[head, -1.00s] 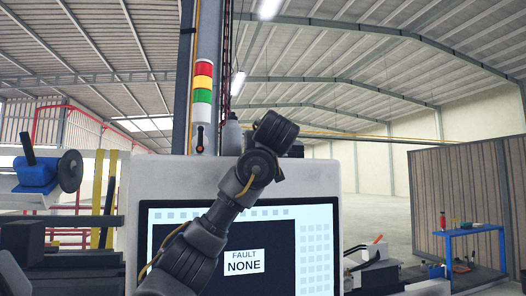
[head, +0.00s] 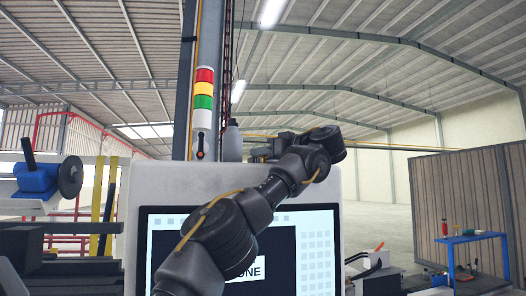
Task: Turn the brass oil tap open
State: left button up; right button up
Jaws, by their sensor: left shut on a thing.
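A grey bottle-shaped oil vessel (head: 232,141) stands behind the top edge of the white machine cabinet. The brass oil tap itself is not distinguishable; the cabinet top and my gripper cover the spot by the vessel's base. My left arm rises from the bottom across the screen and bends at the upper right. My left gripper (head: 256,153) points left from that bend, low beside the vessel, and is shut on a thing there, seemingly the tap. Its fingertips are small and partly hidden. My right gripper is not in view.
The white cabinet (head: 150,190) with its screen (head: 315,225) fills the middle, partly covered by my arm. A red, yellow and green signal tower (head: 203,90) stands left of the vessel.

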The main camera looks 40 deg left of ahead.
pick_arm(q)
jog(key=shift+g, duration=0.3)
jog(key=o, duration=1)
jog(key=shift+w+f, duration=0.1)
jog(key=d, duration=1)
jog(key=shift+w+d, duration=0.3)
jog(key=shift+d, duration=0.05)
